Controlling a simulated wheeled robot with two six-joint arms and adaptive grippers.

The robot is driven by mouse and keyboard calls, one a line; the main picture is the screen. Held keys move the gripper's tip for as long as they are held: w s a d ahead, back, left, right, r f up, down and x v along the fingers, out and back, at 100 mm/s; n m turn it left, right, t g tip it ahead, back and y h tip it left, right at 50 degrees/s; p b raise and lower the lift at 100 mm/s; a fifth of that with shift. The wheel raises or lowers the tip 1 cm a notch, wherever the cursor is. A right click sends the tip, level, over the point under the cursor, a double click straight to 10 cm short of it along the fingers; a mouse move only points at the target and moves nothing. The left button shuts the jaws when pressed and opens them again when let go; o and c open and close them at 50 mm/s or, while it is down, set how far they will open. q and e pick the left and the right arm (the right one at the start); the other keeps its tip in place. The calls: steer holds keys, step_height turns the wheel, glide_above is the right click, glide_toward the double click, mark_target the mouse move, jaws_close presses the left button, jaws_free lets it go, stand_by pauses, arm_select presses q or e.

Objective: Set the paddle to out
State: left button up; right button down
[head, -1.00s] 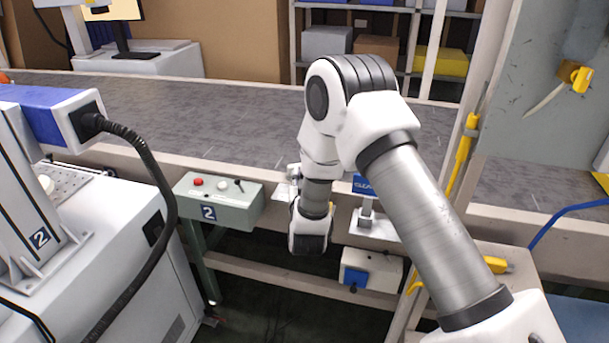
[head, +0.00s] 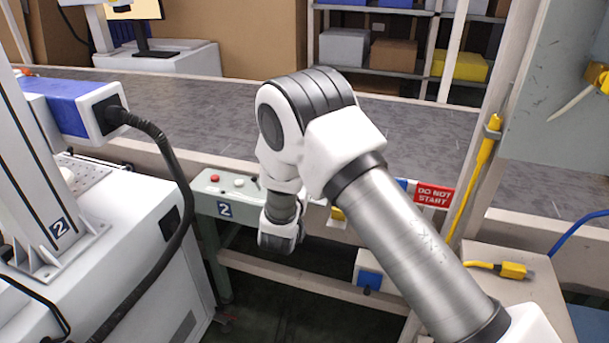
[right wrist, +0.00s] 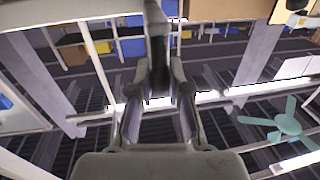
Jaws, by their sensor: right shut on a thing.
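In the right wrist view my right gripper (right wrist: 158,105) is shut on a dark grey bar (right wrist: 157,50) that runs up between the fingers. I cannot tell for sure whether this bar is the paddle. In the head view my right arm reaches down beside the grey-green control box (head: 211,187), which is marked 2. The box carries a red button (head: 215,178) and a white button (head: 238,183). My arm covers the box's right part and hides the gripper's fingers in that view. My left gripper is not in view.
A red DO NOT START sign (head: 434,196) stands right of my arm, with a blue edge next to it. The grey conveyor (head: 200,100) runs behind. A white machine (head: 130,250) stands left. A small box with a blue front (head: 369,281) sits low, partly hidden.

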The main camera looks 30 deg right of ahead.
steer(key=shift+w+a+r, duration=0.15)
steer(key=shift+w+a, duration=0.05)
steer(key=shift+w, duration=0.05)
steer(key=c, duration=1.3)
jaws_free()
steer(key=shift+o, duration=1)
steer(key=shift+w+a, duration=0.1)
steer(key=shift+w, duration=0.05)
steer(key=shift+s+a, duration=0.15)
steer(key=shift+s, duration=0.2)
steer(key=v, duration=0.6)
steer(key=shift+s+a, duration=0.25)
steer(key=shift+a, duration=0.1)
